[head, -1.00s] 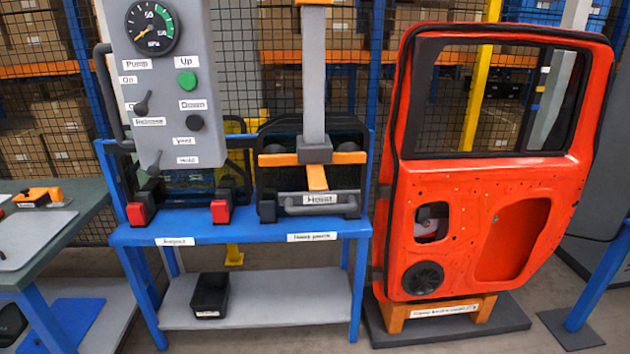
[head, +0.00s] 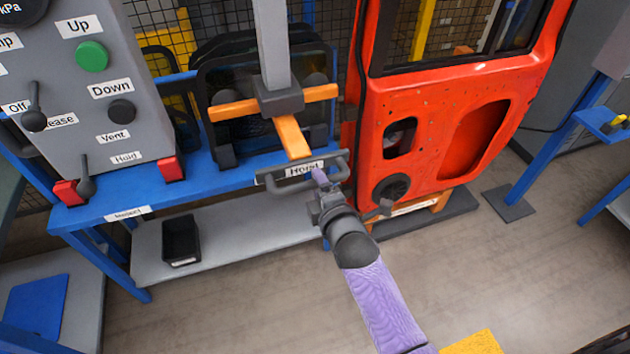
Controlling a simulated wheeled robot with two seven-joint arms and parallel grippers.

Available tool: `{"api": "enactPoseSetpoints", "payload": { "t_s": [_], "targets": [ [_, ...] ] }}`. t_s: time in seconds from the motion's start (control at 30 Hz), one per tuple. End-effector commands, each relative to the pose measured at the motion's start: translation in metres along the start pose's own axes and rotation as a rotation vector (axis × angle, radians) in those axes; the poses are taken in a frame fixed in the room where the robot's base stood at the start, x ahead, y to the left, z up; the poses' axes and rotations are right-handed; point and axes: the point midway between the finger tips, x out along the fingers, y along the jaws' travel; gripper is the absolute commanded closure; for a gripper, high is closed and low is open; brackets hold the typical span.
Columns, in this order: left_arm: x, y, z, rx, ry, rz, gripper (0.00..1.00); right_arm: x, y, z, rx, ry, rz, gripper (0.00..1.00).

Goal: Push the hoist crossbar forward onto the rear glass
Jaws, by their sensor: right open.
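The hoist has a grey post (head: 272,45) ending in a dark block. An orange cross frame (head: 235,109) spreads from that block, with an arm coming forward to a grey crossbar (head: 270,180) labelled "Hoist". Dark round suction pads (head: 315,80) sit behind the orange frame. The rear glass (head: 235,75) stands upright in a dark rack behind the frame; I cannot tell whether the pads touch it. My right gripper (head: 322,186) is open at the right part of the crossbar, seemingly close to it; contact is unclear. My left gripper is out of view.
A control panel (head: 95,145) with levers and buttons stands at the left of the blue bench (head: 210,180). A red-orange door (head: 440,110) on a stand is close at the right. A black bin (head: 181,240) sits on the lower shelf. The floor at the right front is open.

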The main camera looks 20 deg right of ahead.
Motion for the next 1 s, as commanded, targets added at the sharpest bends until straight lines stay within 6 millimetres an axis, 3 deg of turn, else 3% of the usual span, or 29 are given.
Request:
{"api": "enactPoseSetpoints", "payload": {
  "t_s": [0.13, 0.43, 0.73, 1.0],
  "targets": [
    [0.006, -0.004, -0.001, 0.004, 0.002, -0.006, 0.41, 0.017, -0.001, 0.0, 0.002, 0.0, -0.001, 0.36],
    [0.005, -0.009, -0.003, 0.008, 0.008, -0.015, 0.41, 0.021, 0.0, 0.0, 0.002, 0.0, -0.001, 0.36],
    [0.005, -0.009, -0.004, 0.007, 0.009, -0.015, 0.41, 0.021, 0.0, 0.0, 0.001, 0.0, -0.001, 0.98],
    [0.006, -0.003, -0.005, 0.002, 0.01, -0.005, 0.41, 0.021, 0.0, 0.0, 0.001, 0.0, -0.002, 1.0]
  ]
}}
